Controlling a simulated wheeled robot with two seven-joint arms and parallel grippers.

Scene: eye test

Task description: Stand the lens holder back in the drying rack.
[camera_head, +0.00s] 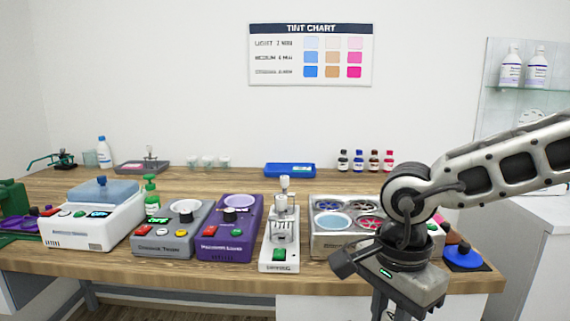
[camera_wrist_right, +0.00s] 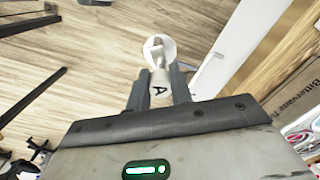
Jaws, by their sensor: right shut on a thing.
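My right gripper (camera_wrist_right: 159,85) is shut on a white piece marked "A" with a round pale disc at its far end, which looks like the lens holder (camera_wrist_right: 159,52). In the head view my right gripper hangs in front of the table's front edge at the lower right; its fingertips and the held piece are not clear there. I cannot pick out the drying rack for certain in either view. My left gripper is not in view.
The wooden table (camera_head: 235,277) bears a row of devices: a white one with a blue lid (camera_head: 100,190), a grey one (camera_head: 170,240), a purple one (camera_head: 232,240), a white press (camera_head: 280,250) and a multi-well bath (camera_head: 335,240). Behind lies a blue tray (camera_head: 290,170).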

